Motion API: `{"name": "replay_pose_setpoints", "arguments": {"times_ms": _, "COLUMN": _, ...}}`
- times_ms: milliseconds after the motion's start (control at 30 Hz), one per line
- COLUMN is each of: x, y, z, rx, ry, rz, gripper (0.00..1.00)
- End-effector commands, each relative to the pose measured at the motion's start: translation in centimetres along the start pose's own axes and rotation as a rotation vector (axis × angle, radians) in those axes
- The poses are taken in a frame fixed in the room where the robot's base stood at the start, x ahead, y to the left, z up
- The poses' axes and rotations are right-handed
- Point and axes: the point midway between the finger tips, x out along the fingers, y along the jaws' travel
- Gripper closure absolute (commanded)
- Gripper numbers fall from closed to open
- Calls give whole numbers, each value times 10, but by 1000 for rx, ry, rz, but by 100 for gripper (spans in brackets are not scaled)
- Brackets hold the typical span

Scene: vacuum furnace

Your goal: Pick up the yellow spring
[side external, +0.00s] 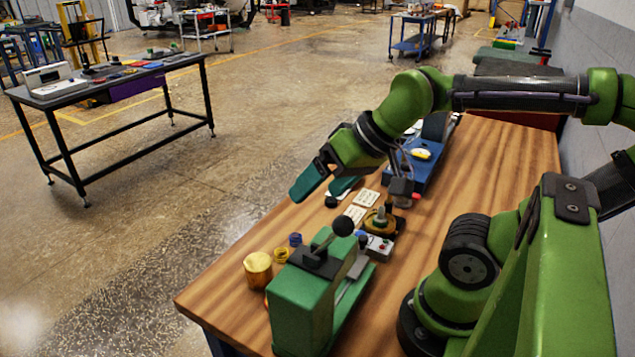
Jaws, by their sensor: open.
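A small yellow spring (281,255) stands on the wooden table near its left edge, between a brass cylinder and a blue spring (295,239). My gripper (314,195) is open, with its two teal fingers spread apart and nothing visible between them. It hangs above the table's left edge, farther back than the yellow spring and higher, clear of it. The green press-like device stands just right of the yellow spring.
The brass cylinder (258,269) stands close in front of the spring. The green device (303,295) has a lever with a black knob. A button box (375,246), white cards (355,213) and a blue device (418,172) lie farther back. The table's (490,165) back right is clear.

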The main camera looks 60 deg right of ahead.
Motion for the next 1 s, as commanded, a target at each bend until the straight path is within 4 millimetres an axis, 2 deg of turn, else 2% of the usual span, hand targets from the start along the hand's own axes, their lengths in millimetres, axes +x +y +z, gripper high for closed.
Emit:
{"name": "replay_pose_setpoints", "arguments": {"times_ms": 433, "x": 0, "y": 0, "z": 0, "rx": 0, "ry": 0, "rz": 0, "gripper": 12}}
{"name": "replay_pose_setpoints", "arguments": {"times_ms": 700, "x": 0, "y": 0, "z": 0, "rx": 0, "ry": 0, "rz": 0, "gripper": 52}}
{"name": "replay_pose_setpoints", "arguments": {"times_ms": 1000, "x": 2, "y": 1, "z": 1, "rx": 2, "ry": -10, "rz": 4, "gripper": 52}}
